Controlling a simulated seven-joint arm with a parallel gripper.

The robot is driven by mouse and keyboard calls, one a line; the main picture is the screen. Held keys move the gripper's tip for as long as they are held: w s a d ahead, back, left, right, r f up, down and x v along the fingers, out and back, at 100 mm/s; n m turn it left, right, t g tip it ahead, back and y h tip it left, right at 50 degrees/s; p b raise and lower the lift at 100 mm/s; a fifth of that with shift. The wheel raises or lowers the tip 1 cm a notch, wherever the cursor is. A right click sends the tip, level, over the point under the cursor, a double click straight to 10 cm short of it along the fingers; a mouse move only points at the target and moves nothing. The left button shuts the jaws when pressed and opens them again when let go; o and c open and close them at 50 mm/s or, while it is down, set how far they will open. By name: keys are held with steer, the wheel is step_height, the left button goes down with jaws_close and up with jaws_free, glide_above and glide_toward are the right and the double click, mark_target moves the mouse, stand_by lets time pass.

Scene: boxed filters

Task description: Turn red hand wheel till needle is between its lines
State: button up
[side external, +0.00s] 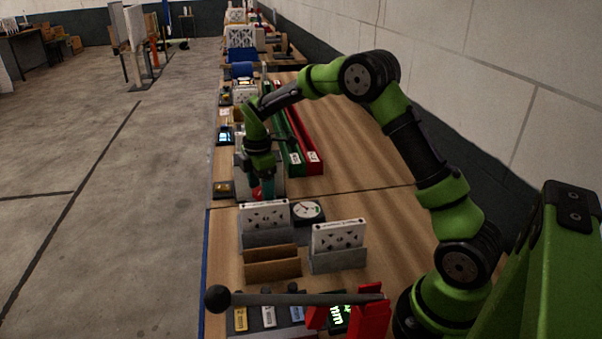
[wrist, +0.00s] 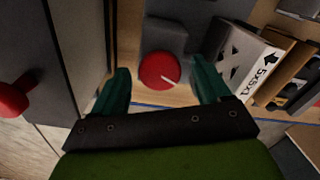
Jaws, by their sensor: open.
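The red hand wheel (wrist: 159,70), a round disc with a white mark, lies in the wrist view between my gripper's two teal fingers. My gripper (wrist: 160,78) is open, one finger to each side of the wheel, with visible gaps. In the side view my gripper (side external: 263,187) points down at the bench's left side, and a bit of the red wheel (side external: 256,192) shows beside it. A round gauge (side external: 308,210) with a white face and dark rim sits nearer the camera. Its needle and lines are too small to read.
White patterned filters (side external: 264,214) stand in grey holders close to the gauge, with a brown holder (side external: 272,266) in front. Green and red rails (side external: 303,150) lie behind my gripper. In the wrist view another red knob (wrist: 12,100) is at far left. Bare bench lies right of the gauge.

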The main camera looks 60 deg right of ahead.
steer(key=c, duration=1)
steer(key=shift+c, duration=0.2)
steer(key=m, duration=0.4)
steer(key=shift+m, duration=0.3)
steer(key=m, duration=1)
steer(key=shift+m, duration=0.4)
steer(key=m, duration=0.5)
steer(key=shift+m, duration=0.3)
